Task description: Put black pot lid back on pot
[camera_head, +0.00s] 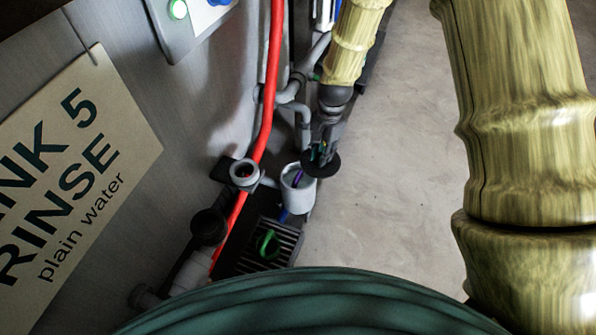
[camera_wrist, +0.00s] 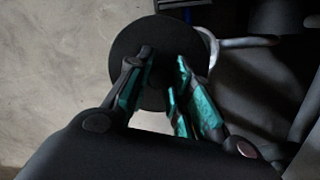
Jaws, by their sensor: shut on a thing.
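The black pot lid (camera_head: 322,168) is a dark round disc held by my gripper (camera_head: 318,150), partly over the right side of the pot's rim. The pot (camera_head: 297,198) is a light grey cup with an open top, and something purple shows inside it. In the wrist view the lid (camera_wrist: 125,60) lies flat beyond my gripper (camera_wrist: 164,58), whose teal-padded fingers close at its middle. What the fingers grip there is mostly hidden. A pale curved rim, probably the pot's (camera_wrist: 212,48), shows at the lid's right edge.
A grey round holder (camera_head: 244,172) and red hose (camera_head: 265,120) are to the left. Grey pipes (camera_head: 290,93) stand behind. Bare floor (camera_head: 400,180) is to the right.

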